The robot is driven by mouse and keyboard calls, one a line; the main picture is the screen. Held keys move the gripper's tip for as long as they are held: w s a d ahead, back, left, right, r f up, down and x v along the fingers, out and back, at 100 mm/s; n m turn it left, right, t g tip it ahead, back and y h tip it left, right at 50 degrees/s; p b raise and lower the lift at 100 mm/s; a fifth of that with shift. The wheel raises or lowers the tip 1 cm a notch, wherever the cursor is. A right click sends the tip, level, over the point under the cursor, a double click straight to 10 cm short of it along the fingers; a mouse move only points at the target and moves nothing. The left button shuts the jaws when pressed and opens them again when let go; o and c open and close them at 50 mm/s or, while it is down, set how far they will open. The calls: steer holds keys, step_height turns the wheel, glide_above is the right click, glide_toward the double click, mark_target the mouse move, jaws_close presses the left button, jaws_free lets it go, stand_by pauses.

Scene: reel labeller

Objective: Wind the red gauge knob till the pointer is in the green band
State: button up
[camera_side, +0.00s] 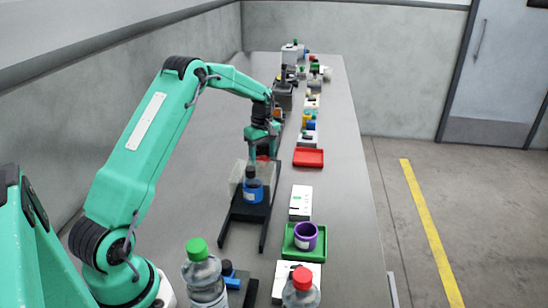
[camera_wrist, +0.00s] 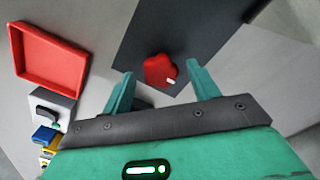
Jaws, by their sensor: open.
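The red knob (camera_wrist: 160,71) sits on a dark grey panel (camera_wrist: 150,32) in the wrist view; it has a lobed shape and a small white mark on its lower right. In the side view only a bit of red (camera_side: 263,158) shows below my gripper (camera_side: 264,149). In the wrist view my gripper (camera_wrist: 157,74) is open, with one finger on each side of the knob. I cannot tell whether the fingers touch it. The gauge pointer and green band cannot be made out in either view.
A red tray (camera_side: 308,148) lies right of my gripper. A blue bottle (camera_side: 253,191) stands in a black frame (camera_side: 235,207) nearer the camera. A green tray (camera_side: 290,247) holds a purple cup (camera_side: 306,236). Several small items line the bench beyond. The left bench surface is clear.

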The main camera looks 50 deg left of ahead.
steer(key=shift+f, duration=0.15)
steer(key=shift+c, duration=0.4)
steer(key=c, duration=0.9)
